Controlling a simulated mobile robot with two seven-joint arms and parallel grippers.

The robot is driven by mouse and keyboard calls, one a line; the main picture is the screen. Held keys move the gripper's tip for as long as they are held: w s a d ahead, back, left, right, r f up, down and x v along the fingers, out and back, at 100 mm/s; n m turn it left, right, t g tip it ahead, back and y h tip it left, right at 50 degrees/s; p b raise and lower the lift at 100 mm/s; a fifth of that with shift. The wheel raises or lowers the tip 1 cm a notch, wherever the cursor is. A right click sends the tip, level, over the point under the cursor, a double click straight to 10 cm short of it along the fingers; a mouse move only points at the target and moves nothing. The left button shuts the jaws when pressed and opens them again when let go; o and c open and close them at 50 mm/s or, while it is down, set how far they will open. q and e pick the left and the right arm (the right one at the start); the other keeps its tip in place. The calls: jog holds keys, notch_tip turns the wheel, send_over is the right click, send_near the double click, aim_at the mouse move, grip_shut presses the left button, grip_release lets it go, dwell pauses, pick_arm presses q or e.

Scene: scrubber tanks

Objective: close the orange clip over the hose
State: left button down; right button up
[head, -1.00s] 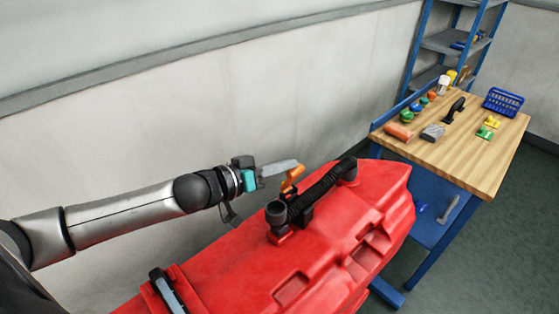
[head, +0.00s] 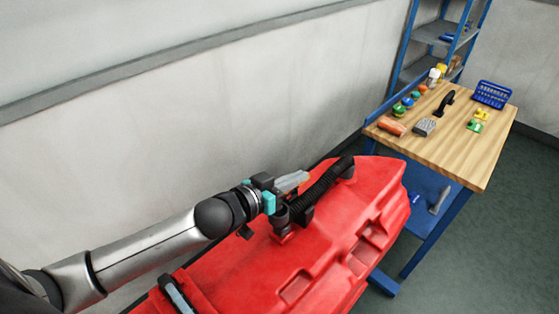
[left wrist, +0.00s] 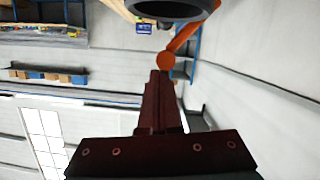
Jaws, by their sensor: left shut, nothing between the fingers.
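The black ribbed hose (head: 320,188) runs along the top of the red tank (head: 235,268) between two dark fittings. My left gripper (head: 300,178) is shut and empty, beside the hose on its wall side. In the head view it hides nearly all of the orange clip. In the left wrist view the orange clip (left wrist: 180,42) slants up and right, its rounded end just beyond my shut fingertips (left wrist: 160,76); I cannot tell whether they touch. A dark round part (left wrist: 172,8) shows above it. My right gripper is not in view.
A dark handle (head: 176,293) sits on the tank's near end. A wooden-topped workbench (head: 465,163) with a blue basket (head: 492,94) and several small items stands at the back right. A blue shelf rack (head: 432,50) is behind it. The pale wall runs close behind the tank.

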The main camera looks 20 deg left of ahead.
pick_arm(q)
jog(key=s+d+f+m+t+y+b, duration=0.1)
jog(key=s+d+f+m+y, duration=0.1)
jog(key=d+f+m, duration=0.4)
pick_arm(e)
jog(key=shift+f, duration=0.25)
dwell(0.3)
pick_arm(q)
jog(key=shift+f, duration=0.1)
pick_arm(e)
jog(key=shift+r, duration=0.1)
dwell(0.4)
